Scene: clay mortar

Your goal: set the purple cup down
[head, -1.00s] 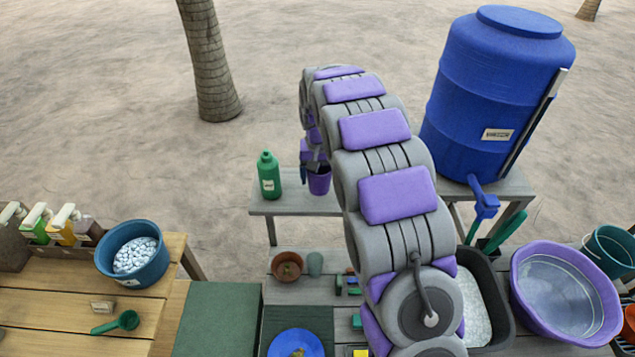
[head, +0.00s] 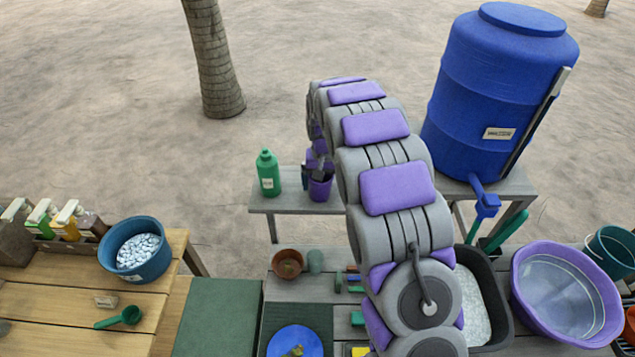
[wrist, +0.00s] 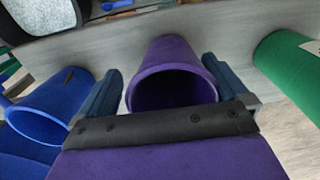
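The purple cup (head: 320,189) stands upright on the grey bench at the back, to the right of the green bottle. In the wrist view the cup (wrist: 172,75) is between the two blue fingers, its open rim toward the camera. My gripper (head: 318,172) is just above and around the cup. In the wrist view the fingers of my gripper (wrist: 161,68) are spread, with a narrow gap to the cup on the left and hardly any on the right. The cup's far base is partly hidden by its own body.
The green bottle (head: 268,174) stands left of the cup on the grey bench (head: 290,204). A large blue barrel (head: 495,100) stands to the right. A blue container (wrist: 50,108) shows at left in the wrist view. The bench between bottle and cup is clear.

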